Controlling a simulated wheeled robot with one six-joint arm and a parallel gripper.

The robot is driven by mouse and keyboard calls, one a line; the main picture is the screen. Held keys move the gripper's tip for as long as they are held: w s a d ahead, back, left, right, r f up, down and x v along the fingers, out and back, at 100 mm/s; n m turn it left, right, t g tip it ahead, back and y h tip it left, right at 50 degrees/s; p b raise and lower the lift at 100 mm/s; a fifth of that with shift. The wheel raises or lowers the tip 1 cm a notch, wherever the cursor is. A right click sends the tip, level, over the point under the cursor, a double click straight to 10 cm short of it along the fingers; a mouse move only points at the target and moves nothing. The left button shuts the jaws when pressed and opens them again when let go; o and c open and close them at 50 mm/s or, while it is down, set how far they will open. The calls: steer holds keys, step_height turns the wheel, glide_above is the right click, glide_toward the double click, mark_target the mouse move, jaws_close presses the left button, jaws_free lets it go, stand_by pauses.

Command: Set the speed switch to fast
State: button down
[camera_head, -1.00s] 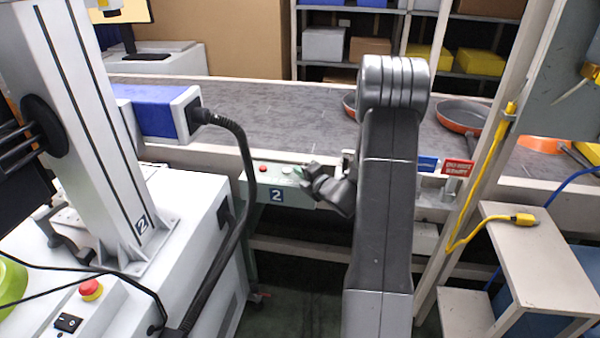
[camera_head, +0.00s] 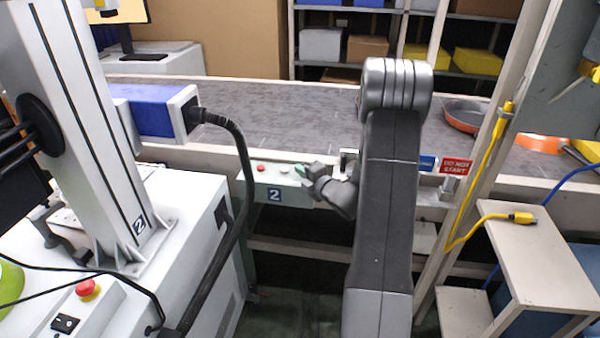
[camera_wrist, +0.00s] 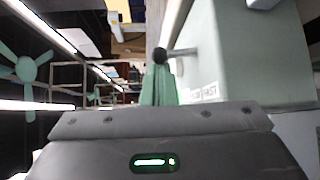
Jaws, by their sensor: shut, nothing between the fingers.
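The speed switch is a lever with a black ball knob (camera_wrist: 160,55) on a thin metal rod, seen in the wrist view. The rod comes from the pale green control box (camera_wrist: 250,50) on the right. A white label reading FAST (camera_wrist: 208,93) is on the box, partly hidden by my gripper body. My gripper's green fingers (camera_wrist: 161,82) are shut and empty, with the tips just below the knob in the picture; I cannot tell whether they touch it. In the head view my gripper (camera_head: 302,171) is at the control box (camera_head: 250,183); the lever is not clear there.
The box has a red button (camera_head: 261,168) and a plate marked 2 (camera_head: 275,195). Behind it runs the grey conveyor (camera_head: 270,115) with a pan (camera_head: 464,116). A red DO NOT START sign (camera_head: 457,167) stands right of my arm. A post and yellow cable (camera_head: 470,235) are further right.

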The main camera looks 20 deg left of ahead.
steer(key=shift+w+d+f+m+t+y+b, duration=0.1)
steer(key=shift+d+m+t+y+b, duration=0.25)
steer(key=shift+m+y, duration=0.2)
steer(key=shift+w+d+m+t+y+b, duration=0.1)
steer(key=shift+d+m+t+y+b, duration=0.15)
steer(key=shift+m+y+b, duration=0.3)
steer(key=shift+s, duration=0.1)
steer(key=v, duration=1.3)
steer(key=shift+s+d, duration=0.15)
steer(key=shift+d, duration=0.2)
steer(key=shift+a, duration=0.1)
steer(key=w+a+r+n+g+h+p, duration=0.1)
steer(key=a+r+n+h+p, duration=0.1)
steer(key=a, duration=0.3)
steer(key=shift+a+r+n+g+h, duration=0.3)
steer(key=shift+r+n+h, duration=0.1)
steer(key=shift+n, duration=0.1)
steer(key=shift+w, duration=0.15)
